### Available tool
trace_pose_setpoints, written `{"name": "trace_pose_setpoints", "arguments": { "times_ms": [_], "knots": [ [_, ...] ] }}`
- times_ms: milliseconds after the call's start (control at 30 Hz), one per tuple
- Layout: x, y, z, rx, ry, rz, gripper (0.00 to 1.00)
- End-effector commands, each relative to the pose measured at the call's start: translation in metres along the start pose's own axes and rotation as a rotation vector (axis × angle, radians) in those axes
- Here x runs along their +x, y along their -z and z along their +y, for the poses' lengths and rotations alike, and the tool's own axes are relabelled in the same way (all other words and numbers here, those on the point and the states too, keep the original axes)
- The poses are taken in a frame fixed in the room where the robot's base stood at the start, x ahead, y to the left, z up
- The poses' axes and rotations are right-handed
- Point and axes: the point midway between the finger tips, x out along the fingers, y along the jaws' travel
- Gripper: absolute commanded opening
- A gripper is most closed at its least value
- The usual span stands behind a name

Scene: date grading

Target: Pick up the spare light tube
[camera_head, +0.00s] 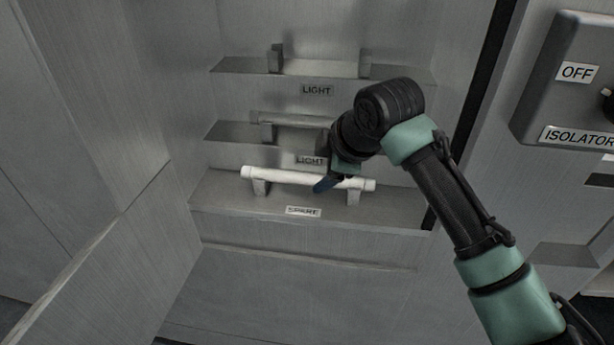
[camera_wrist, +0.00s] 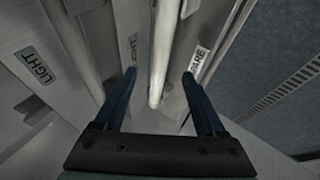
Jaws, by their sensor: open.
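The spare light tube (camera_head: 290,177) is white and lies level on two grey supports on the lowest shelf, above a label that seems to read SPARE. My gripper (camera_head: 326,184) is at the tube's right half and hides part of it. In the wrist view, the tube (camera_wrist: 162,55) runs between the two blue fingers of my gripper (camera_wrist: 158,92), with a gap on each side. The fingers are open and hold nothing. From these views I cannot tell exactly how deep the tube sits between them.
A greyer tube (camera_head: 283,119) rests on the middle shelf, partly behind my arm. The top shelf (camera_head: 320,69) has two supports and no tube. An open cabinet door (camera_head: 110,260) stands at left. An isolator box (camera_head: 575,85) is on the right.

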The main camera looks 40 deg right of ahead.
Motion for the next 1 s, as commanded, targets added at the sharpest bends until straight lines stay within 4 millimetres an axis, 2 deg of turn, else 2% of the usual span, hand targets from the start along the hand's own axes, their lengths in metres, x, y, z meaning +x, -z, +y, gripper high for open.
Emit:
{"name": "trace_pose_setpoints", "arguments": {
  "times_ms": [167, 400, 500, 767, 867, 1000],
  "knots": [
    [0.011, 0.001, 0.000, 0.000, 0.001, -0.001, 0.72],
    [0.046, 0.006, -0.001, 0.001, 0.002, -0.001, 0.72],
    [0.055, 0.005, -0.001, 0.001, 0.000, -0.001, 0.72],
    [0.059, 0.005, -0.001, 0.000, -0.001, 0.000, 0.72],
    [0.059, 0.005, -0.001, 0.000, -0.001, 0.000, 0.58],
    [0.058, 0.005, -0.001, 0.000, -0.001, 0.000, 0.33]
  ]
}}
